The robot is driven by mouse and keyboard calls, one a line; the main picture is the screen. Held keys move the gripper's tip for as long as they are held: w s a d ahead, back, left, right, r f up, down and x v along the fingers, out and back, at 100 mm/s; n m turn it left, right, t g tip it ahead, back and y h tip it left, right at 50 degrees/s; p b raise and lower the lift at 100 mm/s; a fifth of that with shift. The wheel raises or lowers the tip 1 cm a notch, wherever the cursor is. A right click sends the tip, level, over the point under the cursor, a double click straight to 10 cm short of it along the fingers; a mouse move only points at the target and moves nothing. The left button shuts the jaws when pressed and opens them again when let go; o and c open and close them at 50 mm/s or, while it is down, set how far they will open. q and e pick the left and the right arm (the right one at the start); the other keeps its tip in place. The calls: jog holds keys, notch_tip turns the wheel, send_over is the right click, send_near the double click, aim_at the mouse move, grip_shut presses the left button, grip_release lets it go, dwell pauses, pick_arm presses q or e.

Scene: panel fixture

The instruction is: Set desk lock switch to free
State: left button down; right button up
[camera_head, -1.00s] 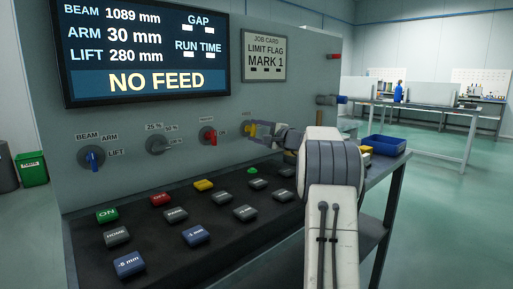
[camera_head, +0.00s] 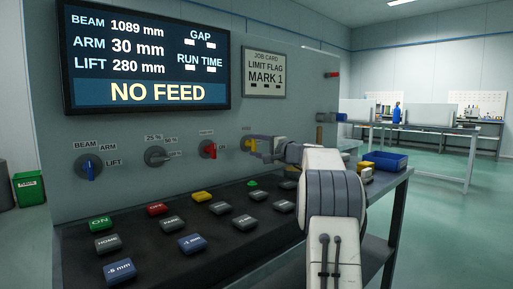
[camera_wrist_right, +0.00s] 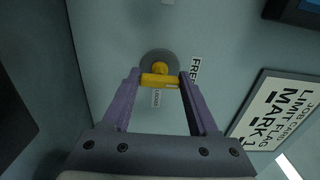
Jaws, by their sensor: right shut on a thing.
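The desk lock switch is a yellow knob (camera_head: 249,145) on a round grey plate, at the right end of the row of switches on the grey panel. In the right wrist view the yellow knob (camera_wrist_right: 158,80) sits between the two purple fingers of my right gripper (camera_wrist_right: 160,80), which is shut on it. A FREE label (camera_wrist_right: 194,70) is right of the knob there, and a smaller label (camera_wrist_right: 156,98), partly hidden, is below it. In the head view my right gripper (camera_head: 258,147) partly covers the switch. My left gripper is not in view.
A red switch (camera_head: 208,149), a grey switch (camera_head: 157,156) and a blue switch (camera_head: 89,167) are left of the yellow one. Several push buttons cover the dark desk (camera_head: 150,225) below. A blue bin (camera_head: 385,161) is at the right. The screen (camera_head: 147,57) reads NO FEED.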

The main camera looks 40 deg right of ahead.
jog(key=o, duration=1.4)
jog(key=shift+f, duration=0.1)
jog(key=s, duration=1)
jog(key=shift+s+d, duration=0.25)
jog(key=shift+d, duration=0.1)
